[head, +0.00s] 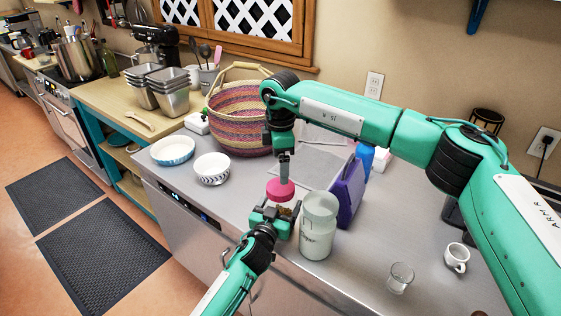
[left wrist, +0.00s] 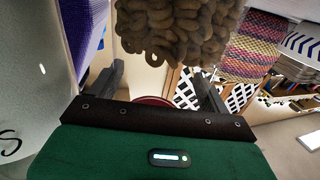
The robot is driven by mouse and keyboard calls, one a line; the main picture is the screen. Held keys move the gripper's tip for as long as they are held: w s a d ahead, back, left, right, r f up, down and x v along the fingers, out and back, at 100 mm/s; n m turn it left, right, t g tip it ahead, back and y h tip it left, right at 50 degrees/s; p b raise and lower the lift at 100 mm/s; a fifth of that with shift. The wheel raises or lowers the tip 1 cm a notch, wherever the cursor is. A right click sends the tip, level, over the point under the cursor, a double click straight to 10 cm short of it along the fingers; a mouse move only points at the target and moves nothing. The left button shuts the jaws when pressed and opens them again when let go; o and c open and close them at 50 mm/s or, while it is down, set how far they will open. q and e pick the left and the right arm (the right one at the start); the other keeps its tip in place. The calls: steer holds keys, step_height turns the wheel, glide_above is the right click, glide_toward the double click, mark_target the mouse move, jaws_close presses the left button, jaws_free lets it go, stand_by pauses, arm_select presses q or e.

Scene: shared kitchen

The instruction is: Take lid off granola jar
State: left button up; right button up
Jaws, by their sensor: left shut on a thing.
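The granola jar (head: 284,211) stands near the counter's front edge with a pink lid (head: 281,189) on top. My left gripper (head: 271,216) is shut around the jar's side, below the lid. In the left wrist view, brown ring-shaped granola (left wrist: 180,30) fills the top centre, beyond the left gripper's fingers (left wrist: 155,85). My right gripper (head: 284,168) points straight down from above, its fingertips at the lid. Its fingers are seen edge-on, so their gap and any hold on the lid cannot be made out.
A frosted canister (head: 317,238) stands close to the jar's right, with a purple box (head: 347,192) behind it. A patterned bowl (head: 212,169) and a woven basket (head: 240,125) are to the left and behind. A glass (head: 399,279) and white mug (head: 456,258) stand farther right.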

mark_target(280, 189)
step_height(280, 189, down, 8)
steer(key=shift+r, duration=0.15)
steer(key=shift+c, duration=0.4)
